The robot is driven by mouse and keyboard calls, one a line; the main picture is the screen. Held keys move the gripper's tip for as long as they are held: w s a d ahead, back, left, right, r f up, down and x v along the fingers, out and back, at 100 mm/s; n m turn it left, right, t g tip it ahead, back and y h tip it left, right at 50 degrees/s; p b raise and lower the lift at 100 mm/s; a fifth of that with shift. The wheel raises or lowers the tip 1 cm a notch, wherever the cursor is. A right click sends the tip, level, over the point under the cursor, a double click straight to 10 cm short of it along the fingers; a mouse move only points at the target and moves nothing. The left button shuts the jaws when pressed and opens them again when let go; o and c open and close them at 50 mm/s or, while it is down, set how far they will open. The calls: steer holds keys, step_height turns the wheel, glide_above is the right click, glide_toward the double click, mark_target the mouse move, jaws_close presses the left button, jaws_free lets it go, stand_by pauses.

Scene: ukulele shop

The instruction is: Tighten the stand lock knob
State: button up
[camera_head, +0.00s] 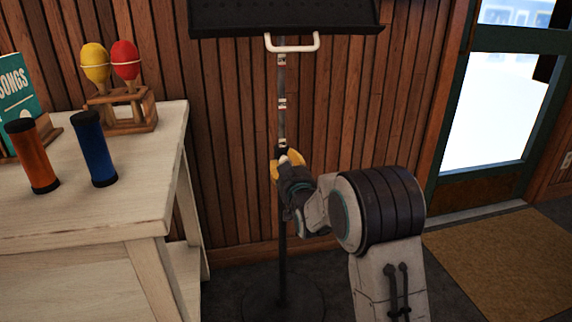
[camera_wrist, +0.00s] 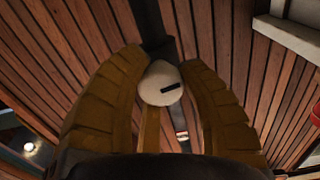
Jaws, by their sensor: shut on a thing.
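The music stand has a black tray (camera_head: 285,14) at the top, a white handle (camera_head: 292,44) under it and a thin pole (camera_head: 282,110) running down to a dark round base (camera_head: 283,296). The lock knob (camera_wrist: 161,84) is a cream, rounded piece with a dark mark on its face, on the pole. My gripper (camera_head: 287,160) is at the pole, and its yellow ribbed fingers (camera_wrist: 161,90) are shut on the knob from both sides. In the head view the fingers and wrist hide most of the knob.
A pale wooden table (camera_head: 90,215) at left holds an orange tube (camera_head: 32,156), a blue tube (camera_head: 94,148), two maracas in a wooden rack (camera_head: 128,112) and a green book (camera_head: 18,100). A plank wall stands close behind the stand. A door (camera_head: 495,110) and mat (camera_head: 505,258) are at right.

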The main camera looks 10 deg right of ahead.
steer(key=shift+f+m, duration=0.2)
steer(key=shift+m, duration=0.3)
steer(key=m, duration=0.8)
steer(key=shift+a+m, duration=0.1)
steer(key=shift+m, duration=0.2)
steer(key=m, duration=0.5)
steer(key=shift+a+m, duration=0.1)
steer(key=shift+m, duration=2.1)
steer(key=shift+r, duration=0.1)
steer(key=o, duration=0.8)
steer(key=shift+a, duration=0.1)
steer(key=o, duration=0.4)
steer(key=shift+r, duration=0.15)
steer(key=shift+s+d, duration=0.1)
steer(key=shift+d, duration=0.1)
